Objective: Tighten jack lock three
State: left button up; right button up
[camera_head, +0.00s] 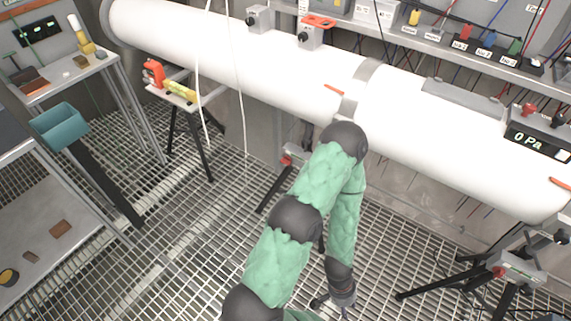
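A jack stand with dark legs and a red knob (287,160) stands under the middle of the white pipe (420,140). A second jack stand with a red knob (498,272) stands under the pipe at the lower right. I cannot tell which jack lock is number three. My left arm, in a green sleeve with dark joints, reaches up and bends back down. My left gripper (335,301) hangs over the floor grating between the two jacks, touching neither. It is small and partly cut by the bottom edge, so its opening is unclear. My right gripper is out of view.
A tripod stand (190,98) with red and yellow items stands left of the middle jack. Metal shelves (60,220) with a teal bin (60,125) fill the left side. A gauge (538,138) reads 0 Pa on the pipe. White cables hang down. Grating is clear at centre left.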

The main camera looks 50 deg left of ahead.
aim_at(287, 161)
jog(key=i+l+u, duration=0.1)
jog(key=u, duration=1.65)
jog(key=i+l+u, duration=0.15)
jog(key=l, duration=0.15)
jog(key=i+l+u, duration=0.15)
jog(key=l, duration=0.2)
